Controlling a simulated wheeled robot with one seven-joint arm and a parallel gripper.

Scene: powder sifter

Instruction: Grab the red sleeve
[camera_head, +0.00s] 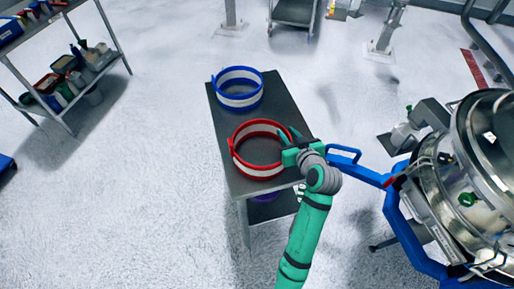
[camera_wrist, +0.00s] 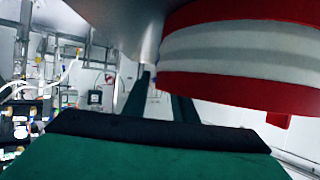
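The red sleeve (camera_head: 257,170), a ring with a red rim at top and bottom and a white band between, lies on the front part of a dark table. In the wrist view the red sleeve (camera_wrist: 240,50) fills the upper right, close to the camera. My gripper (camera_head: 290,135) is at the sleeve's right rim in the head view. In the wrist view the fingers of my gripper (camera_wrist: 160,88) stand apart with a pale gap between them. The sleeve overlaps the right finger there; I cannot tell whether they touch.
A blue sleeve (camera_head: 238,102) with a white band lies behind the red one on the table (camera_head: 222,170). A steel machine with a blue frame (camera_head: 405,220) stands to the right, near my arm. A shelf (camera_head: 118,60) stands at the upper left.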

